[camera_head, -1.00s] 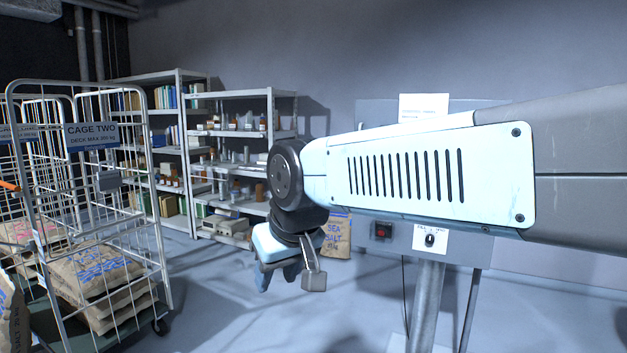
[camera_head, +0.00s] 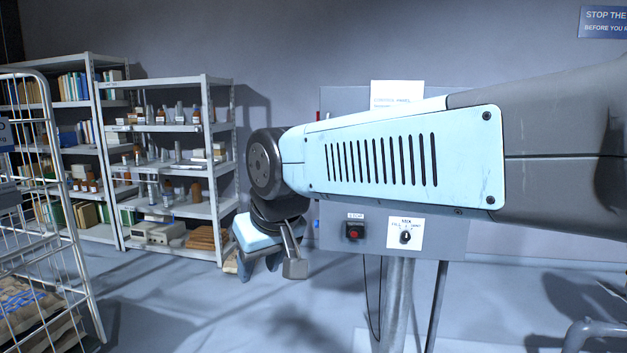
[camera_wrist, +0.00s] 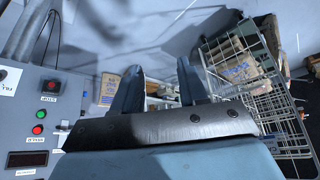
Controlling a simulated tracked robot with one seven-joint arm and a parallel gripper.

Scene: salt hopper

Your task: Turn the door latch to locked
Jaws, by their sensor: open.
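I cannot make out a door latch in either view. My gripper (camera_head: 258,266) hangs low at the end of my arm in the head view, left of a grey control panel (camera_head: 345,228). In the wrist view the two dark fingers of my gripper (camera_wrist: 158,70) stand apart with nothing between them. The panel carries a red stop button (camera_head: 354,231) and a black rotary knob on a white plate (camera_head: 404,237). My arm hides most of the panel's upper part in the head view.
A wire cage (camera_head: 45,225) with sacks stands at the left edge. Metal shelves (camera_head: 178,165) with bottles and boxes stand behind. A grey post (camera_head: 396,300) holds up the panel. A blue sign (camera_head: 605,22) hangs at upper right.

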